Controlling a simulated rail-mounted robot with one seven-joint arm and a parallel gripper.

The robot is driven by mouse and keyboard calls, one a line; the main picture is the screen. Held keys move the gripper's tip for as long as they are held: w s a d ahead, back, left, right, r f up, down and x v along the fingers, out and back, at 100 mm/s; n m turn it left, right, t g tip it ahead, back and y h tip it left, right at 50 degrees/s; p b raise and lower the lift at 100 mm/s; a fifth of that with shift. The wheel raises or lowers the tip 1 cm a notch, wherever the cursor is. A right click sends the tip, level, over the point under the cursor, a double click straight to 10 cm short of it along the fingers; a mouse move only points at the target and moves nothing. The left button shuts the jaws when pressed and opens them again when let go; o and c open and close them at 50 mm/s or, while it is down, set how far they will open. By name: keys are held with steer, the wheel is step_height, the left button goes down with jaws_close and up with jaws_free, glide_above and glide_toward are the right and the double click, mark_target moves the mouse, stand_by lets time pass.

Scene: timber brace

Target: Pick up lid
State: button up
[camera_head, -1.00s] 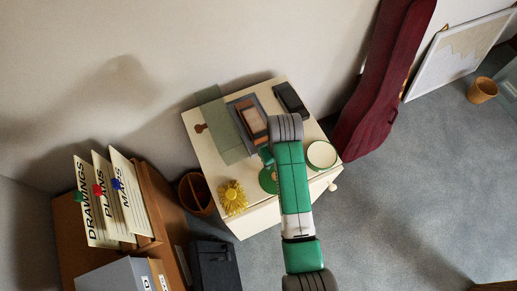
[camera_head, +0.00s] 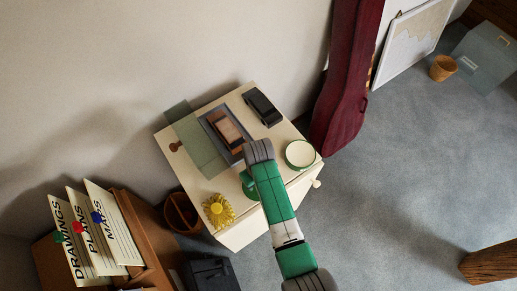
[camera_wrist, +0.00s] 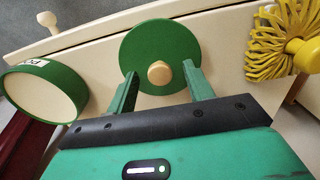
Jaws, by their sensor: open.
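The lid (camera_wrist: 160,42) is a flat green disc with a pale wooden knob (camera_wrist: 159,73) at its centre. It lies on the cream cabinet top, near an edge, in the wrist view. My gripper (camera_wrist: 161,78) is open, its two green fingers on either side of the knob; I cannot tell whether they touch it. In the head view my arm hides most of the lid. A round green tin (camera_wrist: 45,95), cream inside and with a label, stands open beside the lid; it also shows in the head view (camera_head: 300,154).
A yellow mop-like brush (camera_wrist: 285,40) lies on the cabinet (camera_head: 238,102) on the lid's other side. Stacked frames or trays (camera_head: 225,130), a green panel (camera_head: 197,140) and a black object (camera_head: 262,106) fill the back. A dark red instrument case (camera_head: 345,80) leans close to the cabinet.

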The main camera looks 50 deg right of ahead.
steer(key=shift+c, duration=0.4)
steer(key=c, duration=1)
steer(key=shift+r, duration=0.25)
step_height(320, 180, up, 3)
steer(key=shift+r, duration=0.1)
steer(key=s+a, duration=0.3)
steer(key=s, duration=0.4)
steer(key=s+a+r+p, duration=0.1)
steer(key=s+a, duration=0.3)
steer(key=s, duration=0.3)
steer(key=shift+a+r, duration=0.15)
steer(key=shift+r, duration=0.05)
